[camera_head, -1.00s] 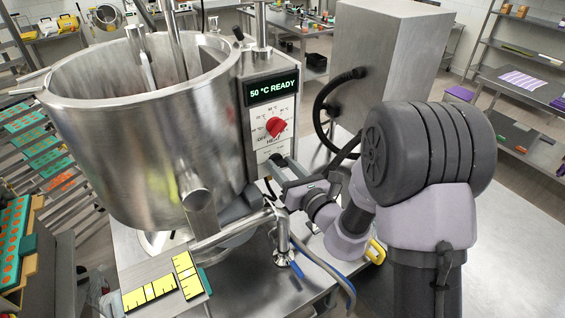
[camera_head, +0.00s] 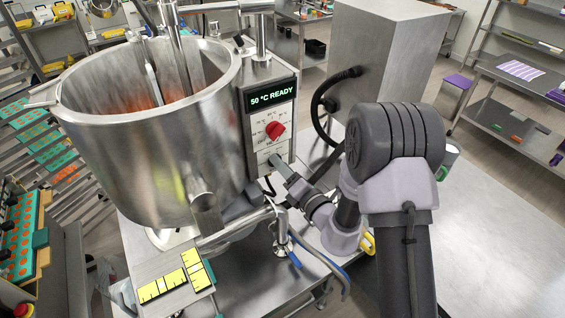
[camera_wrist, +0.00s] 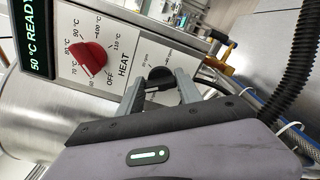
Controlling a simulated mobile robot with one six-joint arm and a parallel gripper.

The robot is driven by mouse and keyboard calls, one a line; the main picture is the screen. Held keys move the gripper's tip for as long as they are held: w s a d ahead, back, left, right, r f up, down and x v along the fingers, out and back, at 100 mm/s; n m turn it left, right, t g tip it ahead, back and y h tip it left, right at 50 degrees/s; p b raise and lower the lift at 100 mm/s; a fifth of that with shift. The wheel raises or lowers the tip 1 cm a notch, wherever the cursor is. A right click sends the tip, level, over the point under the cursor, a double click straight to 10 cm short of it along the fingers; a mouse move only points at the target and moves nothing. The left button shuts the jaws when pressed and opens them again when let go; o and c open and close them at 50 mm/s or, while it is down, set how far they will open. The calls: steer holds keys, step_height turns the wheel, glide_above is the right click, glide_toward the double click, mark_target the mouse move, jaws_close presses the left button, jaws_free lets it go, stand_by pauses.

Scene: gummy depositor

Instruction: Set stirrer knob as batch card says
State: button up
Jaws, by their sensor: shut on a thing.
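The black stirrer knob (camera_wrist: 160,78) sits on the white panel below the red heat knob (camera_wrist: 90,58), with small rpm marks around it that are mostly too small to read. My gripper (camera_wrist: 161,84) is shut on the black knob, one finger on each side. In the head view my gripper (camera_head: 277,164) is at the lower part of the control panel (camera_head: 267,134), and the black knob is hidden there. The display (camera_head: 271,95) reads "50 °C READY". I cannot make out a batch card in either view.
The steel kettle (camera_head: 150,150) stands left of the panel. A black hose (camera_head: 318,108) curves from the steel cabinet (camera_head: 385,60) behind my arm. Blue and grey hoses (camera_head: 325,265) hang below. The bench at right (camera_head: 490,210) is mostly bare.

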steer(key=shift+m, duration=0.3)
stand_by(0.4)
steer(key=o, duration=1.4)
steer(key=p+v, duration=0.4)
steer(key=v, duration=1.3)
steer(key=shift+s+d, duration=0.15)
steer(key=shift+d, duration=0.05)
